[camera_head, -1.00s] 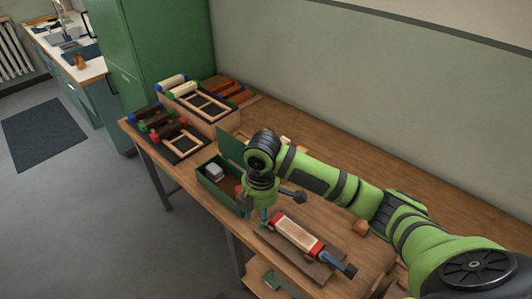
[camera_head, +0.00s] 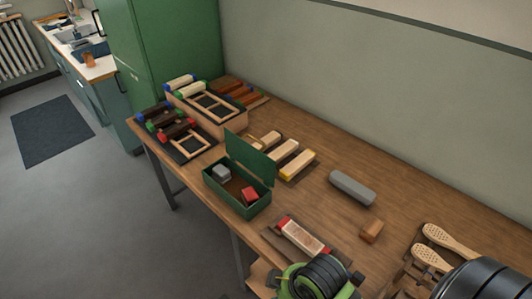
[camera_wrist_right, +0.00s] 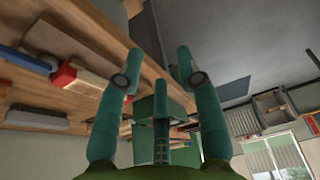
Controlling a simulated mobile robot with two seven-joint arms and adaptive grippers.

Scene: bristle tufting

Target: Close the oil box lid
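The green oil box (camera_head: 222,196) stands near the table's front edge in the head view. Its lid (camera_head: 250,158) is open and stands up at the back. Inside are a grey block (camera_head: 221,172) and a red block (camera_head: 249,194). My right arm is at the bottom of the head view, with its fingers hidden there. A green shape (camera_wrist_right: 172,104) behind the fingers may be the box. My left gripper is not in view.
A wooden block with red ends (camera_head: 303,236) lies on a dark board right of the box. Wooden brush blocks (camera_head: 291,155) lie behind the lid. A grey bar (camera_head: 352,187) and a brown block (camera_head: 372,232) are further right. Filled trays stand left.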

